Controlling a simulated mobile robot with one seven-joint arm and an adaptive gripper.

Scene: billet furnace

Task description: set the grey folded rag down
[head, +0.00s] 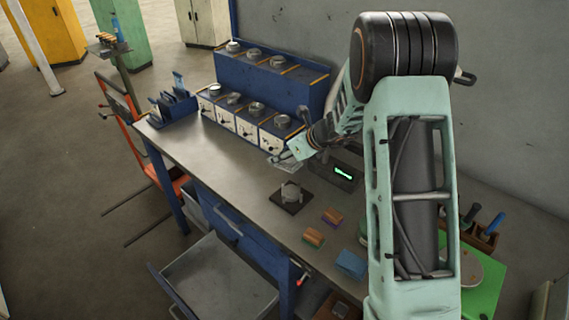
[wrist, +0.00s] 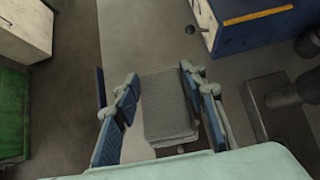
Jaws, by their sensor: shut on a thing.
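The grey folded rag (wrist: 168,105) is between the blue-padded fingers of my gripper (wrist: 160,82) in the wrist view. The gripper is shut on it, and the rag sticks out past the fingers. In the head view my gripper (head: 284,157) is over the back part of the metal workbench (head: 255,195), in front of the blue tiered stand. The rag is too small and partly hidden there to make out clearly.
The blue stand (head: 268,82) rises behind. The bench's left middle is clear. A drawer (head: 220,284) is open below.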

